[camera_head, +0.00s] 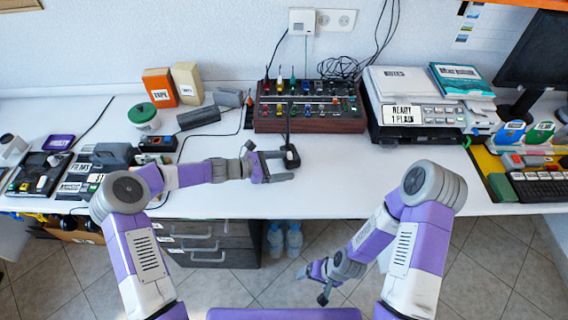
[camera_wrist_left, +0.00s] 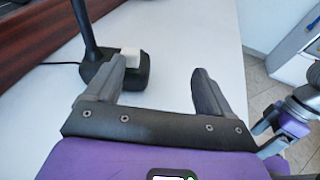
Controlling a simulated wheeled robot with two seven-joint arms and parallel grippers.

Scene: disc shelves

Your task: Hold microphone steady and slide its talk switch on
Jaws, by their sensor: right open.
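The black desk microphone (camera_head: 291,158) stands upright on the white desk, just in front of the mixer, with a thin stem rising from its base. In the left wrist view the microphone base (camera_wrist_left: 139,78) carries a white block-like switch (camera_wrist_left: 130,52) on top; I cannot tell its setting. My left gripper (camera_head: 284,166) is open at the base's near side. In the left wrist view its left finger overlaps the base and its right finger is over bare desk, so the left gripper (camera_wrist_left: 161,70) holds nothing. My right gripper (camera_head: 312,285) is open and empty, low in front of the desk.
A mixer (camera_head: 308,118) with coloured knobs stands behind the microphone. A device with papers (camera_head: 415,108) is to the right. Boxes and a green-lidded tub (camera_head: 144,117) are at the left. The desk right of the microphone is clear.

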